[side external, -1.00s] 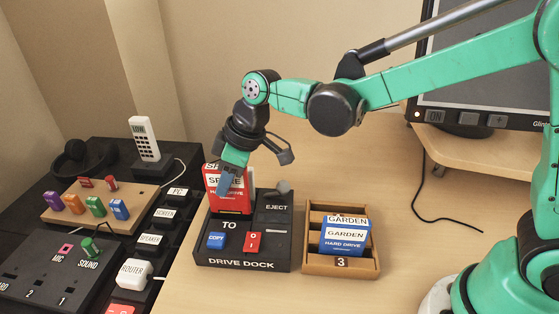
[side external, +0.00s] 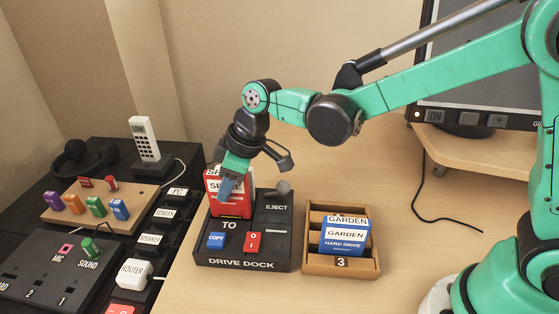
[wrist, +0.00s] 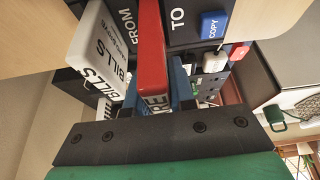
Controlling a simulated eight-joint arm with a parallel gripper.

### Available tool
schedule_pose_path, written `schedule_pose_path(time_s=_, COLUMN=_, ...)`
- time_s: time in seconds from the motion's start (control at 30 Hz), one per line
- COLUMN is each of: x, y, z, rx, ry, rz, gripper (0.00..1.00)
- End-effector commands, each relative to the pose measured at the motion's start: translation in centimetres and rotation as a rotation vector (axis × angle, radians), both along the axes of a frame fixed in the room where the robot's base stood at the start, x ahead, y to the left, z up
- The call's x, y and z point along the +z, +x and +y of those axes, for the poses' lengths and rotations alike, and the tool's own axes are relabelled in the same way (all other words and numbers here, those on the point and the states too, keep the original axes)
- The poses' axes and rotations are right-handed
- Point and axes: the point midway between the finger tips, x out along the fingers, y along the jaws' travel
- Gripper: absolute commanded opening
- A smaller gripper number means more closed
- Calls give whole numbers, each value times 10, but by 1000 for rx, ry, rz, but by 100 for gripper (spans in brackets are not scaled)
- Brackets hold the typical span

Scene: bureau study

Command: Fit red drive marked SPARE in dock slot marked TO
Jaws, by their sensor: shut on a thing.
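The red drive marked SPARE (side external: 238,209) stands upright at the slot behind the TO label on the black drive dock (side external: 272,246). My gripper (side external: 230,188) is shut on its upper part. In the wrist view, the red drive (wrist: 152,48) is between my blue fingers (wrist: 154,88), beside the TO label. Its lower end meets the dock, but how deep it sits is hidden.
A white drive marked BILLS (wrist: 98,38) stands close beside the red drive, by the FROM label. The dock has a blue COPY button (side external: 216,240), a red switch (side external: 252,242) and an EJECT lever (side external: 283,188). A wooden rack (side external: 312,265) holds a blue GARDEN drive (side external: 344,240).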

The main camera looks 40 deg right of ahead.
Motion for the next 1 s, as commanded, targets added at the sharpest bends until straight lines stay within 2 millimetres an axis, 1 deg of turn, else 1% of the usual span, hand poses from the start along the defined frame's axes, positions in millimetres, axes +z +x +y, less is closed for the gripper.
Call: schedule_pose_path(time_s=1.0, x=-21, y=0, z=0, rx=0, ry=0, rz=0, gripper=0)
